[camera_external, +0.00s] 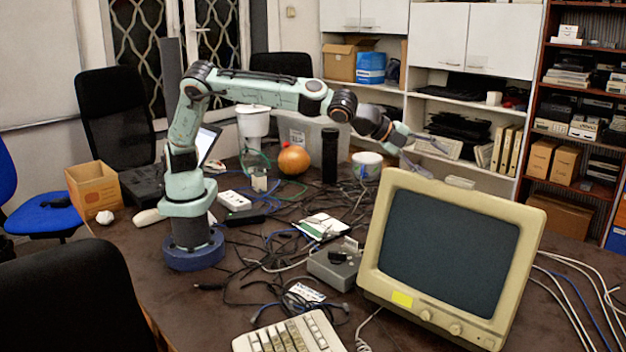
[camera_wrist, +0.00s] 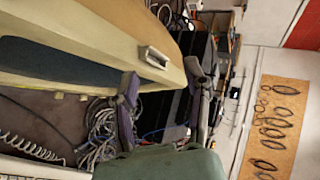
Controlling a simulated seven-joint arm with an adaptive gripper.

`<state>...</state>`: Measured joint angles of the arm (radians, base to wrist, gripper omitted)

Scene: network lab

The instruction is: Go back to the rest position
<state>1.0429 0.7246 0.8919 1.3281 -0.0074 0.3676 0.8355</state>
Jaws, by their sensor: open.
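My gripper (camera_external: 432,159) is at the end of my outstretched arm, in the air above and behind the beige monitor (camera_external: 530,232) in the external view. Its two fingers are spread apart with nothing between them. In the wrist view my gripper (camera_wrist: 160,82) shows two dark fingers apart, with the monitor's casing (camera_wrist: 130,25) seen beyond and beside them. I cannot tell the exact gap between the fingers and the monitor. My arm reaches to the right from its blue base on the table.
The dark table (camera_external: 150,250) carries tangled cables (camera_external: 270,265), a grey box (camera_external: 335,268), a keyboard (camera_external: 290,335), an orange round object (camera_external: 294,160), a black cylinder (camera_external: 330,155) and a white tub (camera_external: 367,165). Shelves (camera_external: 470,95) stand behind.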

